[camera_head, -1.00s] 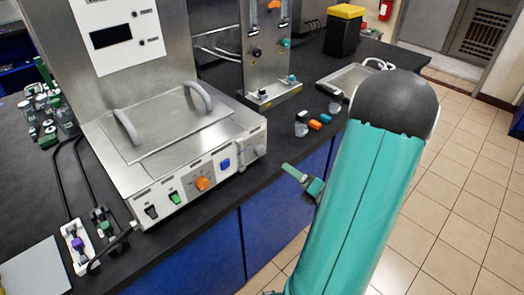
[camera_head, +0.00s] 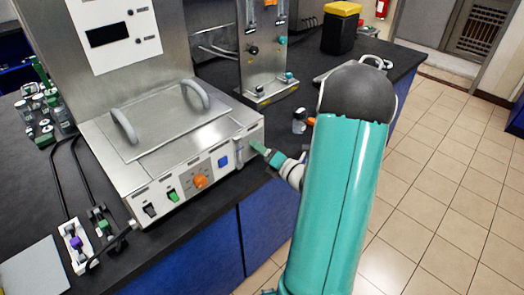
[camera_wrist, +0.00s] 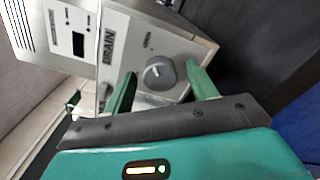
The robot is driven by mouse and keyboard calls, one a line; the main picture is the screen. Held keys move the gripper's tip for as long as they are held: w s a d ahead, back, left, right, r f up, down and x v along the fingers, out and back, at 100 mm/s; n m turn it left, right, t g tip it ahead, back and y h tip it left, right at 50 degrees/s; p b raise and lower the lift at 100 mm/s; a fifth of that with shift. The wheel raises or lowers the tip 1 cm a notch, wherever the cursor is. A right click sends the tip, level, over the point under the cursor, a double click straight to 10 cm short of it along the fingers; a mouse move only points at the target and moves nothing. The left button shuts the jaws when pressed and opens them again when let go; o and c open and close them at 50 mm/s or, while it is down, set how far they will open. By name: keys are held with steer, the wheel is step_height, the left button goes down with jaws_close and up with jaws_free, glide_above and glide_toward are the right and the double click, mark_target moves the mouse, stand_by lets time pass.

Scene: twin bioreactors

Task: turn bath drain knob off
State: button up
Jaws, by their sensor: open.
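The bath drain knob (camera_wrist: 160,74) is a round grey knob with a pale mark on its face, on a light panel beside the sideways word DRAIN in the wrist view. My gripper (camera_wrist: 160,70) is open, with one green finger on each side of the knob and gaps visible between fingers and knob. I cannot tell whether the fingertips reach around the knob in depth. In the head view my gripper (camera_head: 259,148) is at the right end of the front panel of the steel bath (camera_head: 170,135) and partly hides the knob's area.
Along the bath's front panel are an orange knob (camera_head: 200,181), a blue switch (camera_head: 223,162), a green switch (camera_head: 172,195) and a black switch (camera_head: 149,209). The black bench edge lies below the panel. A steel upright panel (camera_head: 262,60) with tubes stands behind, right of the bath.

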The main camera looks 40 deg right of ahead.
steer(key=shift+c, duration=0.4)
steer(key=c, duration=0.9)
steer(key=shift+n, duration=9.1)
